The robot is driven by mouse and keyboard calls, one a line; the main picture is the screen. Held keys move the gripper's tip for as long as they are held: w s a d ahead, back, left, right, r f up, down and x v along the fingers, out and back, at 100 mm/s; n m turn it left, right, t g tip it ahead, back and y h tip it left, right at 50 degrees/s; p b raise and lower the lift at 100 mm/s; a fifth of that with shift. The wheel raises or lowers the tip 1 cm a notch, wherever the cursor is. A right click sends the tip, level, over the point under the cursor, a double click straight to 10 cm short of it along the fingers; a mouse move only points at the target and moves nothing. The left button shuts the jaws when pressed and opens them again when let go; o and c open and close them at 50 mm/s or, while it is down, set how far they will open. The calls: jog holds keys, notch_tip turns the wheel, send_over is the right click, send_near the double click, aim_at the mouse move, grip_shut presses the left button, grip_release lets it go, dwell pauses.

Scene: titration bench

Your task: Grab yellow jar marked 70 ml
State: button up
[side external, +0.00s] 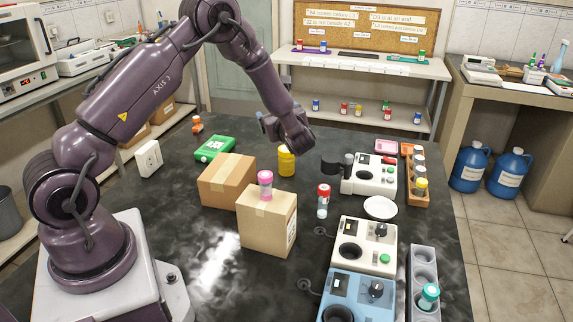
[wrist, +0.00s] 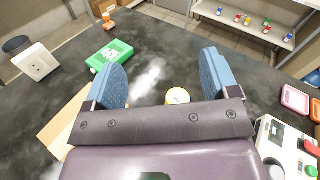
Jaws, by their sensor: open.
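The yellow jar (side external: 286,161) stands upright on the dark bench behind the cardboard boxes; its marking is too small to read. In the wrist view its yellow top (wrist: 178,96) shows just beyond the gripper's palm edge, between the two blue fingers and nearer the right one; its lower part is hidden. My gripper (wrist: 162,72) is open and empty. In the side view my gripper (side external: 277,126) hangs above the jar and slightly to its left, apart from it.
Two cardboard boxes (side external: 227,180) (side external: 267,222) stand in front of the jar, the nearer one bearing a pink-capped jar (side external: 265,184). A green container (side external: 214,149) lies to the left. A red-capped jar (side external: 323,201) and white devices (side external: 369,176) stand to the right. Bench behind the jar is clear.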

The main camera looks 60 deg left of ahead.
aim_at(287, 156)
jog(key=w+f+m+t, duration=0.1)
jog(key=f, duration=0.4)
jog(key=w+f+m+t, duration=0.1)
jog(key=f+m, duration=0.1)
jog(key=f, duration=0.2)
jog(key=w+f+m+t, duration=0.1)
jog(key=f, duration=0.4)
jog(key=shift+f+m+t, duration=0.35)
jog(key=shift+m+t, duration=0.05)
jog(key=x, duration=0.5)
jog(key=c, duration=1)
